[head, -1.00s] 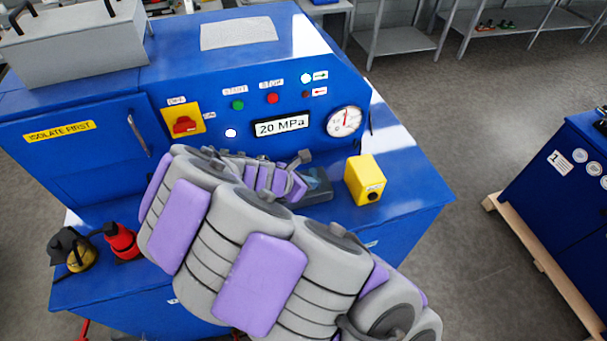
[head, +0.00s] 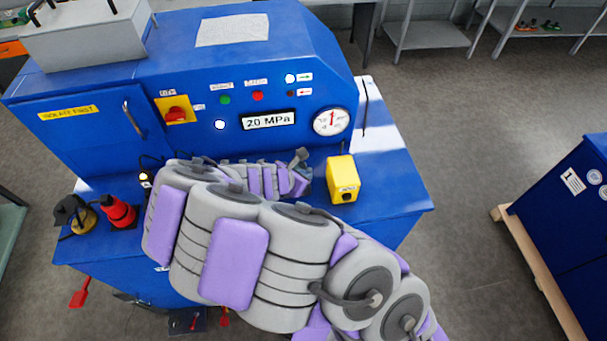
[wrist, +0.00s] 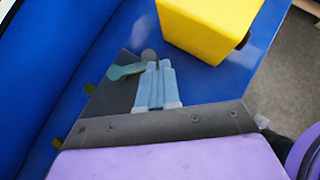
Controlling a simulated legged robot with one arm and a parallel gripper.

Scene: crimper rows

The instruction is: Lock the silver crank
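A small greenish-grey lever with a rounded end (wrist: 125,71), which looks like the silver crank, lies at the tips of my gripper (wrist: 158,68) in the wrist view. Its right end goes behind or between the light-blue fingers. The two fingers are together with almost no gap. I cannot tell whether they grip the lever. A dark plate lies around and behind it. In the head view my arm covers most of this spot, on the blue bench left of the yellow box; the fingertips and crank are not clear there.
The yellow box (head: 343,179) stands close to the right of my gripper, also in the wrist view (wrist: 205,25). The blue panel with gauge (head: 331,121) and red rotary switch (head: 176,114) rises behind. A red knob (head: 119,211) and dark-and-yellow part (head: 74,214) stand left.

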